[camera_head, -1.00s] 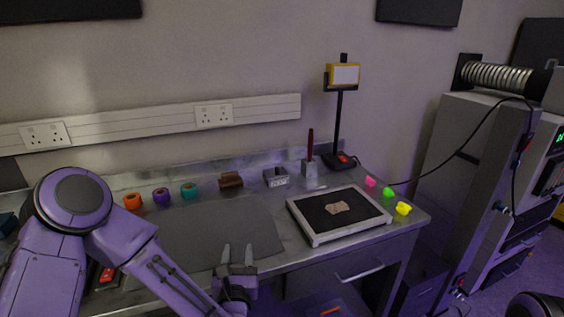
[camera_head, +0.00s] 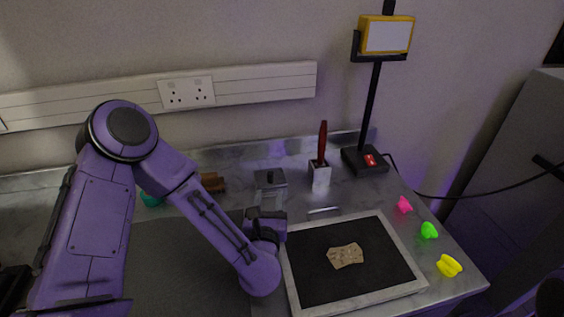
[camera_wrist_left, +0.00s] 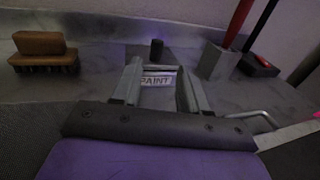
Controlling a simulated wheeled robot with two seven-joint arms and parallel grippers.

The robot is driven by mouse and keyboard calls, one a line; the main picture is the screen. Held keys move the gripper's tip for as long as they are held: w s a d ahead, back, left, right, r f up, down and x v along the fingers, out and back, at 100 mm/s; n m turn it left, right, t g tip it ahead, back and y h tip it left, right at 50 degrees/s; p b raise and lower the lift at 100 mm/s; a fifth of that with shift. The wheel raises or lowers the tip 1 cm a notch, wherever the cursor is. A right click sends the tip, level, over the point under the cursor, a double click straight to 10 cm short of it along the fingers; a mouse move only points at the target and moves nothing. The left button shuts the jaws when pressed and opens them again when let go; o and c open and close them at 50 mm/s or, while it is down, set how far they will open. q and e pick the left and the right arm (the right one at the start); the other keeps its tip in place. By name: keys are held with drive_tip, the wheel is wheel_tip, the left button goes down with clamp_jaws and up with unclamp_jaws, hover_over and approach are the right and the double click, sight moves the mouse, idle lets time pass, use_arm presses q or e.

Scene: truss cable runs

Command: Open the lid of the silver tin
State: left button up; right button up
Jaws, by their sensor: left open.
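The silver tin (camera_head: 270,178) is a small grey box with a dark knob on its lid, standing at the back of the metal bench. In the left wrist view, the tin (camera_wrist_left: 157,80) shows a label reading PAINT and the dark knob (camera_wrist_left: 156,50) above it. The lid looks shut. My left gripper (camera_head: 270,192) is just in front of the tin, its fingers open and pointing at it. In the left wrist view, the fingers of the left gripper (camera_wrist_left: 160,74) frame the label; I cannot tell whether they touch the tin.
A metal holder (camera_head: 320,178) with a red-handled tool stands right of the tin. A brown brush (camera_head: 211,182) lies to its left. A framed black tray (camera_head: 313,268) with a tan piece is at front right. A black stand (camera_head: 369,110) rises behind.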

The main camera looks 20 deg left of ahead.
sight(270, 177)
use_arm(q)
drive_tip(key=shift+w+a+r+p, duration=0.15)
drive_tip(key=shift+w+r+p, duration=0.1)
drive_tip(key=shift+w+p, duration=0.1)
drive_tip(key=shift+w+a+r+p, duration=0.5)
drive_tip(key=shift+w+a+p, duration=0.25)
drive_tip(key=shift+w+a, duration=0.1)
drive_tip(key=x, duration=0.2)
drive_tip(key=p+x, duration=0.1)
drive_tip(key=x, duration=0.1)
drive_tip(key=f+x, duration=0.1)
drive_tip(key=x, duration=0.1)
drive_tip(key=shift+w+d, duration=0.2)
drive_tip(key=shift+w, duration=0.1)
drive_tip(key=shift+s+r, duration=0.15)
drive_tip(key=shift+s, duration=0.1)
drive_tip(key=shift+w, duration=0.1)
clamp_jaws()
use_arm(e)
drive_tip(key=r, duration=0.2)
drive_tip(key=s+r, duration=0.1)
drive_tip(key=r, duration=0.1)
